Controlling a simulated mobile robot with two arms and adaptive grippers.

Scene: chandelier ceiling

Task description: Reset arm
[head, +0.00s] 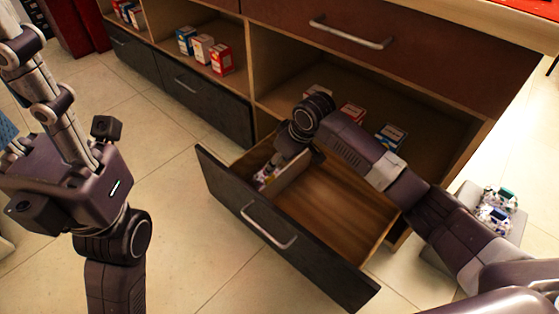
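My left arm rises at the left of the head view. Its gripper (55,120) points up toward the top left corner, clear of the cabinet. Its tips are not clearly shown, so its opening cannot be read. My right arm reaches from the lower right across the open drawer (335,200). Its gripper (290,150) points down at the drawer's back left part, mostly hidden behind my wrist. I cannot tell whether it is open or touches anything. The wider wooden compartment looks empty.
The drawer front with its metal handle (270,228) juts out over the tiled floor. Shelves hold small boxes (203,48); more boxes (391,137) stand behind my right arm. A closed upper drawer (400,45) overhangs them. Small packages (497,210) lie at the right. Floor (185,220) shows between the arms.

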